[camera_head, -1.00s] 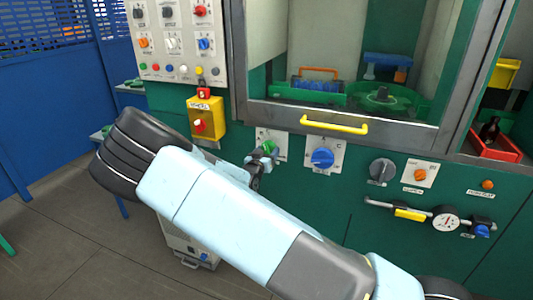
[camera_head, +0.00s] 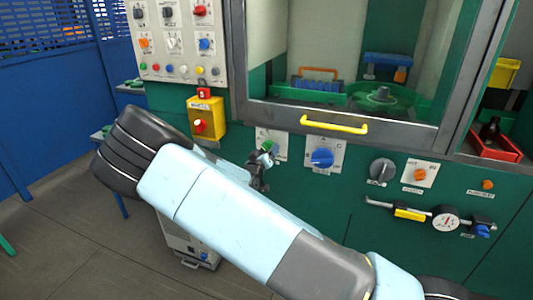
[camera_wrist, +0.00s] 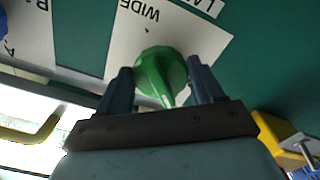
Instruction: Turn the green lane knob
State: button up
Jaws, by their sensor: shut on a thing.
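The green lane knob (camera_wrist: 160,75) sits on a white plate (camera_wrist: 118,45) in the wrist view, with the word WIDE beside it. The knob's narrow pointer end faces the gripper's palm. My gripper (camera_wrist: 163,82) has one dark finger on each side of the knob and is shut on it. In the head view the green knob (camera_head: 267,147) shows small on the green panel, left of the blue knob, with my gripper (camera_head: 262,157) at it. My arm hides part of the area below it.
A blue knob (camera_head: 322,158) is close to the right. A yellow box with a red button (camera_head: 199,125) is at the upper left. A yellow door handle (camera_head: 334,124) runs above. A grey knob (camera_head: 382,170) and a gauge (camera_head: 446,220) are farther right.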

jog(key=shift+a, duration=0.25)
jog(key=o, duration=0.8)
jog(key=shift+o, duration=1.2)
jog(key=shift+d, duration=0.1)
jog(key=v, duration=1.3)
jog(key=shift+s, duration=0.35)
